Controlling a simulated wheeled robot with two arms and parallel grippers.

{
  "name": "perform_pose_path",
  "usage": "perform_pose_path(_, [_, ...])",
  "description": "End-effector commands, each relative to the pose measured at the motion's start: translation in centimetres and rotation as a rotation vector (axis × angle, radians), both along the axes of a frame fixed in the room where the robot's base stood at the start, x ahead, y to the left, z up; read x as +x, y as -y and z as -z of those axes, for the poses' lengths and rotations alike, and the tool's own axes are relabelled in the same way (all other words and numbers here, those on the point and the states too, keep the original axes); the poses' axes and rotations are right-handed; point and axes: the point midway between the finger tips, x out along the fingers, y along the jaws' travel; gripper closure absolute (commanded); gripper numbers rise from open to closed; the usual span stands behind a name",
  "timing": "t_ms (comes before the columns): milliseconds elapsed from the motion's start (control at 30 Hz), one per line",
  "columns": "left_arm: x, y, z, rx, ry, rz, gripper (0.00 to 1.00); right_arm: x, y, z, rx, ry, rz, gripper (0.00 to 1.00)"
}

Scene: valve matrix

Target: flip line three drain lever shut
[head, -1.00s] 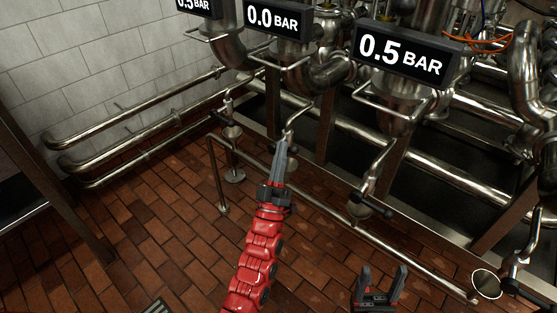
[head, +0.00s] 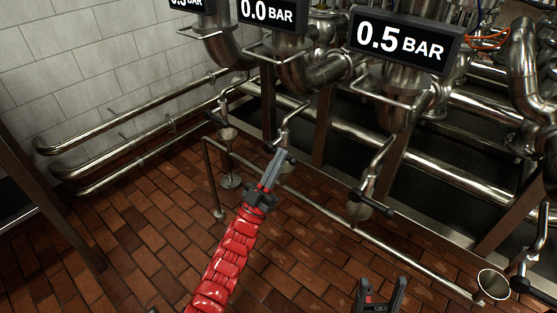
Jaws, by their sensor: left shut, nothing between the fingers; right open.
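Several drain valves hang under the lines, each a thin steel pipe with a dark lever. No line number shows, so I cannot tell which is line three. The middle drain valve (head: 287,132) is under the 0.0 BAR display. Its dark lever (head: 290,158) is partly hidden behind my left gripper (head: 279,156), which is shut and empty, fingertips at or very near the lever; contact is unclear. Another drain lever (head: 372,202) under the right 0.5 BAR display lies sideways. My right gripper (head: 382,284) is open and empty at the bottom, away from the valves.
The pressure displays (head: 403,44) and steel pipes fill the upper right. A low steel rail (head: 330,211) runs in front of the valves. Pipes (head: 120,153) run along the tiled wall at left. The brick floor (head: 120,240) is clear at lower left.

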Motion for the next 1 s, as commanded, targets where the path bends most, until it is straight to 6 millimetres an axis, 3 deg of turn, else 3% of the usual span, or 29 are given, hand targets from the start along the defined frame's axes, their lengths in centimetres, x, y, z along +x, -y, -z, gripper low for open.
perform_pose_path(467, [0.0,0.1,-0.3,0.001,-0.003,-0.001,1.00,0.0,0.0,-0.2,0.002,-0.001,-0.001,0.36])
perform_pose_path(767, [-0.5,0.7,-4.7,0.000,0.001,-0.001,1.00,0.4,-0.1,-2.6,0.033,-0.024,-0.003,0.36])
perform_pose_path(1000, [-3.4,-1.4,0.3,0.002,-0.004,-0.002,1.00,0.5,-0.1,-3.4,0.034,-0.026,-0.004,0.36])
